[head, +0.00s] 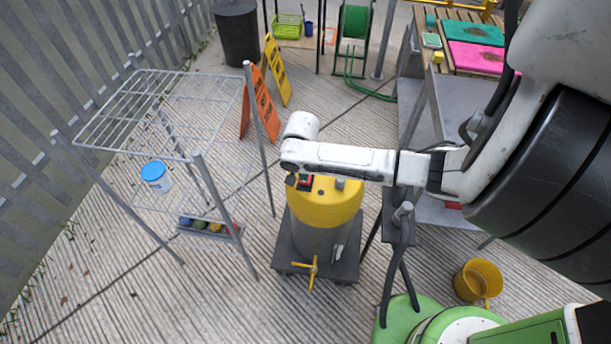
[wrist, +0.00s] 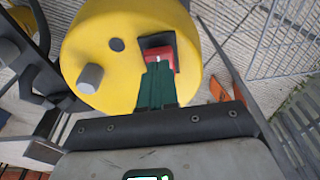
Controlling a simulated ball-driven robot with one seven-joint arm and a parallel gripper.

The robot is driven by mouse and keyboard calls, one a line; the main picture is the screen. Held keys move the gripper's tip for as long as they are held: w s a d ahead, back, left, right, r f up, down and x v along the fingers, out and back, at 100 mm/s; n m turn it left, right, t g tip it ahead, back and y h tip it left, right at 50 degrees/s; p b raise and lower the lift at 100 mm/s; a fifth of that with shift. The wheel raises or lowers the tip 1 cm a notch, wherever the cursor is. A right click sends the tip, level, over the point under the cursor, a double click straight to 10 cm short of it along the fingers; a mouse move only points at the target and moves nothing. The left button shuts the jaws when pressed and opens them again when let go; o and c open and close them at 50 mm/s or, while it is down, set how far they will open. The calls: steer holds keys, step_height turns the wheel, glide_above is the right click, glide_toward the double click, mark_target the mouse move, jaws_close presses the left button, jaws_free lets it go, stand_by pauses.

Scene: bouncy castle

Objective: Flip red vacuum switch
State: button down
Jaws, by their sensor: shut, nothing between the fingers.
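The vacuum (head: 325,215) has a yellow lid and a grey drum and stands on a dark wheeled platform below my arm. In the wrist view its yellow lid (wrist: 100,35) fills the upper left. The red switch (wrist: 157,53) sits in a dark recess in the lid. It also shows in the head view as a small red patch (head: 304,181), partly covered by my arm. My gripper's green fingers (wrist: 157,85) are shut and empty. Their tips are at the near edge of the red switch; I cannot tell whether they touch it.
A metal wire rack (head: 150,110) stands left of the vacuum. An orange folding sign (head: 265,105) is behind it. A yellow bucket (head: 478,280) is on the floor at lower right. A grey metal table (head: 425,125) stands behind my arm.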

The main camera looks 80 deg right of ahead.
steer(key=shift+f+b, duration=0.4)
steer(key=shift+f, duration=0.4)
stand_by(0.4)
steer(key=shift+r, duration=0.1)
step_height(320, 180, up, 5)
steer(key=p, duration=0.5)
steer(key=shift+p, duration=0.4)
steer(key=shift+r, duration=0.95)
